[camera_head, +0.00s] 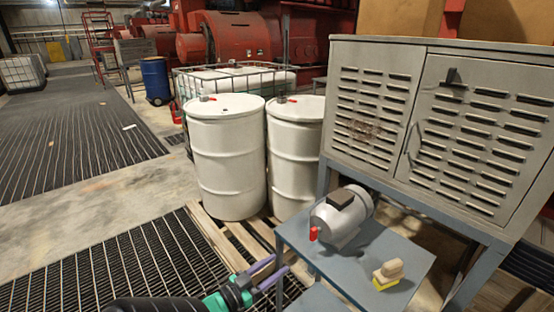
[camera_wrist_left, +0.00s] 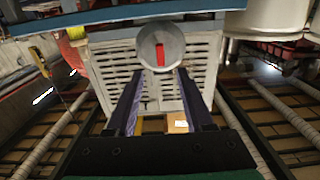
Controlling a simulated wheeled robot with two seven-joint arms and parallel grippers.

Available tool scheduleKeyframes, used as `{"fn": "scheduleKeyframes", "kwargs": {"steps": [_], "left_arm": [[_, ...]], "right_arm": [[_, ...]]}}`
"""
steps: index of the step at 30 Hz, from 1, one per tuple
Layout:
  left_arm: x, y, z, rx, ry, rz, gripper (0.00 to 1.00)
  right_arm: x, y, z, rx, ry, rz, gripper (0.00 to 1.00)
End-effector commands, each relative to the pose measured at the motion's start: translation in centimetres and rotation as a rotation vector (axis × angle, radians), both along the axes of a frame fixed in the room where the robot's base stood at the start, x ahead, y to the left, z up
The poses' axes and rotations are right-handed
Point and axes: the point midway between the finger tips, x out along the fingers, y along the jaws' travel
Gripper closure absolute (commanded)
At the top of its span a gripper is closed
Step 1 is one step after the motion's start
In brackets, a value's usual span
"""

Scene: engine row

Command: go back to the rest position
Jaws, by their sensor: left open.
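My left gripper (camera_head: 281,263) comes in at the bottom of the head view, low beside the left edge of the small blue-grey table (camera_head: 385,250). Its two fingers are apart, with nothing seen held between them. In the left wrist view the open fingers (camera_wrist_left: 160,72) point toward a round grey disc with a red bar (camera_wrist_left: 160,47), in front of a slatted pale panel (camera_wrist_left: 105,67). I cannot tell how far the fingers are from the disc. My right gripper is not in view.
A louvred cabinet (camera_head: 365,110) stands behind. White drums (camera_head: 226,160) stand on a pallet. Open grating floor (camera_head: 100,265) lies to the left.

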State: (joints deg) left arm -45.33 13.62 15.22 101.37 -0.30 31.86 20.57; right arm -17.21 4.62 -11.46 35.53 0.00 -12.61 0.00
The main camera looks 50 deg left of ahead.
Motion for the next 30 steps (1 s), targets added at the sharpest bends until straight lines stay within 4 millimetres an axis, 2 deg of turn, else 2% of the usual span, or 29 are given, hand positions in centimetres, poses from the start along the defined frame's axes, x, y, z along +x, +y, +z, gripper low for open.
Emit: {"fn": "scheduleKeyframes", "kwargs": {"steps": [8,11,14,17,18,20,21,23,24,27,30], "left_arm": [[0.0,0.0,0.0,0.000,0.000,0.000,0.47],[0.0,0.0,-1.0,-0.002,0.023,0.007,0.47],[-0.5,-0.1,-5.8,-0.013,0.135,0.037,0.47],[-2.2,-1.1,-14.0,-0.024,0.344,0.068,0.47],[-3.3,-1.9,-17.7,-0.027,0.445,0.073,0.47],[-5.3,-3.5,-22.8,-0.023,0.596,0.067,0.47],[-6.9,-4.7,-26.1,-0.017,0.701,0.056,0.47],[-9.7,-6.8,-30.6,-0.002,0.862,0.026,0.47],[-11.9,-8.2,-33.2,0.015,0.971,-0.001,0.47],[-17.5,-11.2,-38.1,0.071,1.223,-0.082,0.47],[-21.8,-12.6,-40.3,0.130,1.398,-0.153,0.47]], "right_arm": [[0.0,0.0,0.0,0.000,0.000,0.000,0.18],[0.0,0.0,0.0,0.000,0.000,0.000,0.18],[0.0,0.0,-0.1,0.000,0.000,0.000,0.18],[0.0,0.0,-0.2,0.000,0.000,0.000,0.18],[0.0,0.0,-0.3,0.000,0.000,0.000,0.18],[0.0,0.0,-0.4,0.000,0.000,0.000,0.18],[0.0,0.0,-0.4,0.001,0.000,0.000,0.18],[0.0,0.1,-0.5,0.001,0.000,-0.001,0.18],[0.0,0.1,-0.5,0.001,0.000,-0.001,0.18],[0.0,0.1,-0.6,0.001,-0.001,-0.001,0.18],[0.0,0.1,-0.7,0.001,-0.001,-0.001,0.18]]}}
